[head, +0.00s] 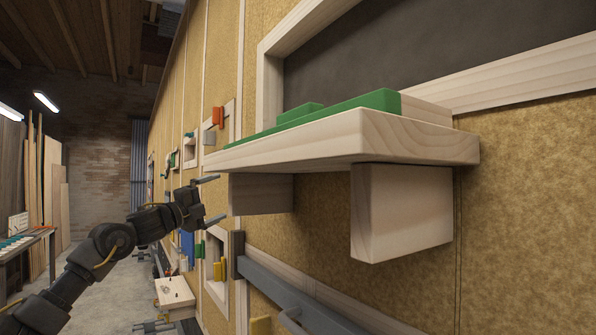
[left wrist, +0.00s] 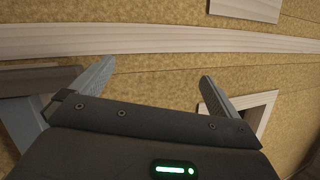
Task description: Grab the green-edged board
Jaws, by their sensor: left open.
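The green-edged board (head: 330,143) is a thick pale wooden shelf on the tan wall in the head view. A green strip (head: 380,101) runs along its top, and its near end faces me. Two pale wooden blocks sit under it, a near one (head: 400,212) and a farther one (head: 262,193). My left gripper (head: 218,199) is open and empty, just left of the farther block and lower than the board's far end. In the left wrist view, my open fingers (left wrist: 158,72) have only wall and pale trim between and beyond them. My right gripper is out of view.
A dark window panel (head: 420,50) with a pale frame is behind the board. A grey rail (head: 300,297) runs low along the wall. Several coloured pieces and small framed openings (head: 217,255) line the wall farther off. The floor (head: 110,290) at left looks clear.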

